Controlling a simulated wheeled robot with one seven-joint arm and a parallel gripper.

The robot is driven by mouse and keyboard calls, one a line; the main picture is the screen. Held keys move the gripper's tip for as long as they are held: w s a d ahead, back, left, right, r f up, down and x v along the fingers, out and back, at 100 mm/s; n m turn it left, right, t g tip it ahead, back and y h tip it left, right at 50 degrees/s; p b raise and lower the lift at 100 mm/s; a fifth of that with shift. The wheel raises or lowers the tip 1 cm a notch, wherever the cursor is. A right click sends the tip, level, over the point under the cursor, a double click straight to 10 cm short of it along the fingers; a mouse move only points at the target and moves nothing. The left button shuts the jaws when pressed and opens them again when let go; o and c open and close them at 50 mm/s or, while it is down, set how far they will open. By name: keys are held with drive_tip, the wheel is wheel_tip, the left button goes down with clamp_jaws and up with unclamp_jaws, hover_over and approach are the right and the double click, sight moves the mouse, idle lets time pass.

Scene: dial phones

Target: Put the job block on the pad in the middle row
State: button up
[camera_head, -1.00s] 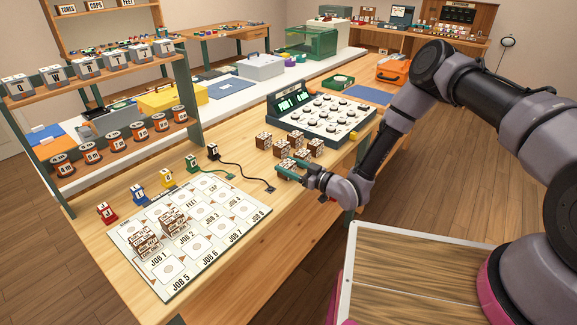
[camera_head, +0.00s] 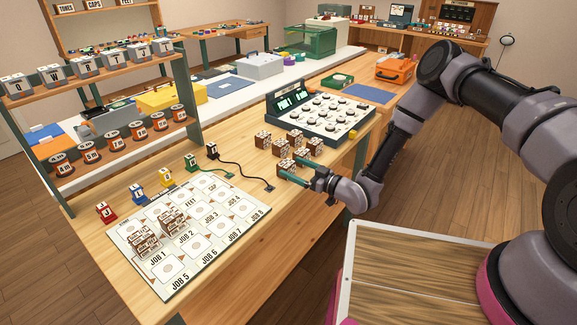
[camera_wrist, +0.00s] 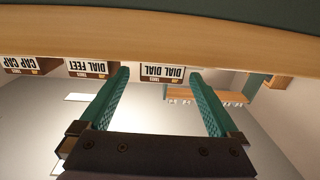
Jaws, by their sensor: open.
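Several brown job blocks with white labels (camera_head: 263,139) stand in a cluster on the bench. My gripper (camera_head: 290,168) is open at bench height, its green fingers pointing at the nearest block of the cluster (camera_head: 285,164). In the wrist view, which is upside down, a block labelled DIAL DIAL (camera_wrist: 163,73) shows between the open fingers, beyond their tips. Blocks reading DIAL FEET (camera_wrist: 87,68) and CAP CAP (camera_wrist: 33,65) show to its left. The white job board (camera_head: 221,236) has rows of marked pads. Brown blocks also stand on its left part (camera_head: 143,243).
A dial phone console (camera_head: 320,118) stands behind the cluster. Small coloured blocks with letters, such as a red one (camera_head: 105,212), line the board's back edge. Black cables (camera_head: 245,173) lie between board and cluster. A shelf unit (camera_head: 110,127) stands at the left. The bench front right of the board is clear.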

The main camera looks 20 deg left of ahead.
drive_tip(key=v, duration=0.7)
drive_tip(key=shift+d, duration=0.5)
